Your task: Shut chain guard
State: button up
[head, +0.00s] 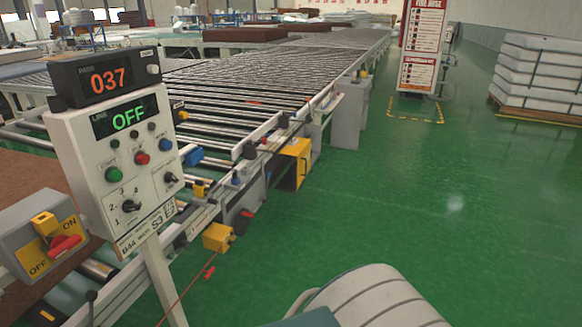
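A yellow panel (296,162) with dark edging sits on the near side of the roller conveyor (240,85), at about knee height. It looks like the chain guard, and it seems to stand out from the frame towards the aisle. Whether its latch or hinge is engaged is too small to tell. What lies behind it is hidden. My gripper is not in view.
A control post (115,165) reading OFF, with a counter (108,80) showing 037, stands at left. A grey switch box (45,240) is beside it. A red cord (188,288) runs from a yellow box (218,237). The green floor (430,190) is clear at right.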

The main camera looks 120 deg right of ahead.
aim_at(302, 150)
jog(key=k+l+z, duration=0.1)
jog(key=z, duration=1.45)
jog(key=l+z, duration=0.6)
jog(key=z, duration=0.2)
jog(key=l+z, duration=0.6)
jog(key=z, duration=0.15)
jog(key=i+l+z, duration=0.1)
jog(key=l, duration=0.3)
jog(key=i+l+z, duration=0.1)
jog(key=i+l, duration=0.2)
jog(key=i+l+z, duration=0.1)
jog(key=l, duration=0.4)
jog(key=i+l+z, duration=0.1)
jog(key=i+l, duration=0.3)
jog(key=i, duration=0.55)
jog(key=i+u, duration=0.1)
jog(key=i, duration=0.5)
jog(key=i+l+u, duration=0.1)
jog(key=i, duration=0.5)
jog(key=l, duration=0.1)
